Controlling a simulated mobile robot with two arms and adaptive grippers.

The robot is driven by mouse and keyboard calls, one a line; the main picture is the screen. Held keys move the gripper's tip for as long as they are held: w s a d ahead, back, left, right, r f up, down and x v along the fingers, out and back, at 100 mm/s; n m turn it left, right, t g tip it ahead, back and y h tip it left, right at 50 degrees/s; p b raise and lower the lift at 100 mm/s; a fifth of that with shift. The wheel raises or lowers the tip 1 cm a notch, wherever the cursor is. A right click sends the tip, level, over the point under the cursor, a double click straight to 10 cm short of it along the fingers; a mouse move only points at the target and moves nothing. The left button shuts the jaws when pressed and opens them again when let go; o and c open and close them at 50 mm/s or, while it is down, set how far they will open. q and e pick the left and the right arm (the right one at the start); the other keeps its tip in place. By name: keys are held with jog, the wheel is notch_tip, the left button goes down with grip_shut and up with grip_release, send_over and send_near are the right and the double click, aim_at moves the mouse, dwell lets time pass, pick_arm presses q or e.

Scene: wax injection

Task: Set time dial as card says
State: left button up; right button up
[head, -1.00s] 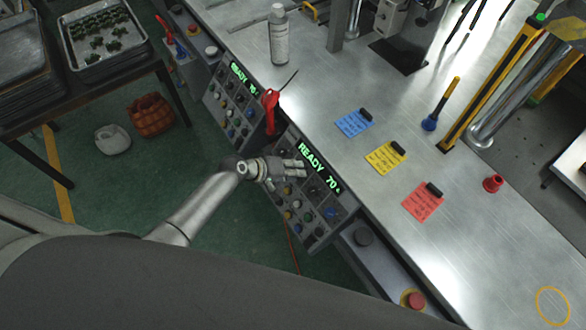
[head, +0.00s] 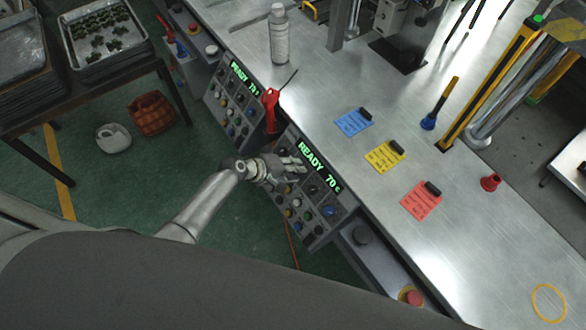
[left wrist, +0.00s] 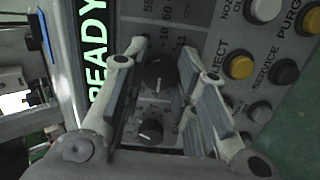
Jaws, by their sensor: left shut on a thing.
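The near control panel (head: 318,232) has a lit green display (head: 318,166) reading READY and 70. My left gripper (head: 298,167) is at this panel, just below the display. In the left wrist view my left gripper (left wrist: 160,85) has its fingers on both sides of a black dial (left wrist: 158,74) with printed numbers around it, and is shut on it. A second black knob (left wrist: 151,130) sits beside it. Blue (head: 353,123), yellow (head: 384,157) and red (head: 420,203) cards lie on the bench; their writing is too small to read. My right gripper is not in view.

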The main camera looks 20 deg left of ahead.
pick_arm(q)
jog(key=o, duration=1)
jog(key=shift+a, duration=0.1)
jog(key=v, duration=1.2)
jog(key=s+a+f+m+g+y+b, duration=0.1)
jog(key=s+a+f+y, duration=0.1)
jog(key=s+f, duration=0.5)
jog(key=s+a+f+m+g+y+b, duration=0.1)
jog(key=s+f+m+y+b, duration=0.15)
jog(key=f, duration=0.95)
jog(key=s+a+f+g+y+b, duration=0.1)
jog(key=s+a+f, duration=0.1)
jog(key=s+f, duration=0.5)
jog(key=s+d+f+m+g+b, duration=0.1)
jog(key=s+f+m, duration=0.1)
jog(key=s+f, duration=0.3)
jog(key=s+d+f+m+g+y, duration=0.1)
jog(key=s+f+m, duration=0.2)
jog(key=s+f, duration=0.2)
jog(key=s+d+f+m+g+b, duration=0.1)
jog(key=s+f+m, duration=0.2)
jog(key=s, duration=0.7)
notch_tip(320, 180, down, 2)
jog(key=shift+s+f+y+b, duration=0.1)
jog(key=shift+f+y+b, duration=0.15)
jog(key=shift+b, duration=0.05)
